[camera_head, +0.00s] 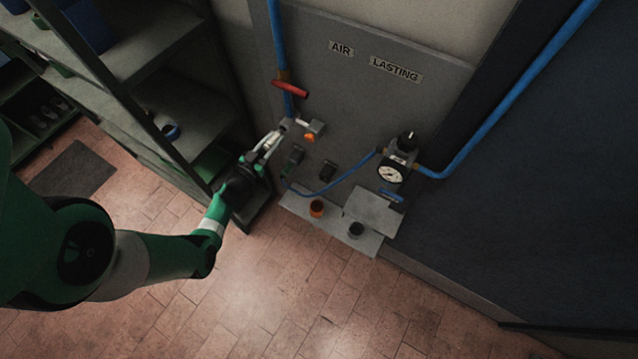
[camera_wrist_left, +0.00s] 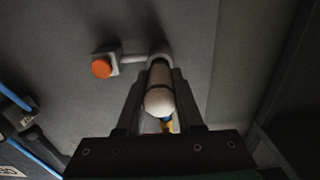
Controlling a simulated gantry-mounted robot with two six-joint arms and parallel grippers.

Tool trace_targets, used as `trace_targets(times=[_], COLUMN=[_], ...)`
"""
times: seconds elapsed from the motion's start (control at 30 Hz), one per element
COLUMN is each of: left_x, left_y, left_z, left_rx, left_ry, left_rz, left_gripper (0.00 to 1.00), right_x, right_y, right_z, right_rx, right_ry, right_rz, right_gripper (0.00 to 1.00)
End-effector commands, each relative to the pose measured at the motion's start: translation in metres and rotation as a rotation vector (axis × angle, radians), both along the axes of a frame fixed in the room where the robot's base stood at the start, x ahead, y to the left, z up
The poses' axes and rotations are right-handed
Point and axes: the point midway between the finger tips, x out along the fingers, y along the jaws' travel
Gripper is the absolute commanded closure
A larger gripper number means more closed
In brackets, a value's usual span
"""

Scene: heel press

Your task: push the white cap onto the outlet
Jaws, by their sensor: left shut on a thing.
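My left gripper (camera_head: 277,134) is at the wall panel, its fingers pointing up at a small grey pipe fitting. In the left wrist view its two fingers (camera_wrist_left: 161,78) are shut on the white cap (camera_wrist_left: 159,103), whose pale rounded end faces the camera. A dark cylindrical part (camera_wrist_left: 159,73) lies just beyond the white end, in line with the grey outlet fitting (camera_wrist_left: 160,53). I cannot tell whether the cap is seated on the outlet. In the head view the cap is too small to make out. My right gripper is not in view.
A grey block with an orange button (camera_wrist_left: 101,68) joins the fitting by a short pipe. A red lever (camera_head: 290,90) on the blue pipe is above. A pressure gauge (camera_head: 391,174) and a ledge (camera_head: 335,234) with small cups are to the right. Shelves (camera_head: 185,105) stand close left.

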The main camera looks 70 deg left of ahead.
Motion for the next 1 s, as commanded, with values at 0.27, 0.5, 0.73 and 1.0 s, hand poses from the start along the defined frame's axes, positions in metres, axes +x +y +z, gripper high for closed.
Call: trace_targets(times=[0.27,0.5,0.73,1.0], left_x=[0.005,0.009,0.013,0.017], left_y=[0.004,0.006,0.009,0.012], left_z=[0.000,0.000,0.000,0.000], left_rx=[0.001,0.000,0.001,0.000], left_ry=[-0.001,-0.001,-0.001,0.000], left_rz=[0.000,-0.001,0.000,0.000], left_gripper=[1.00,1.00,1.00,1.00], right_x=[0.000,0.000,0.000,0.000], right_y=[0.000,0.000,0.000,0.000], right_z=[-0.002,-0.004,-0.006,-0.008], right_rx=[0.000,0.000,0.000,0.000], right_ry=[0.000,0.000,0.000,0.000], right_rz=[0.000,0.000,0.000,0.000], right_gripper=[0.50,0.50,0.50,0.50])
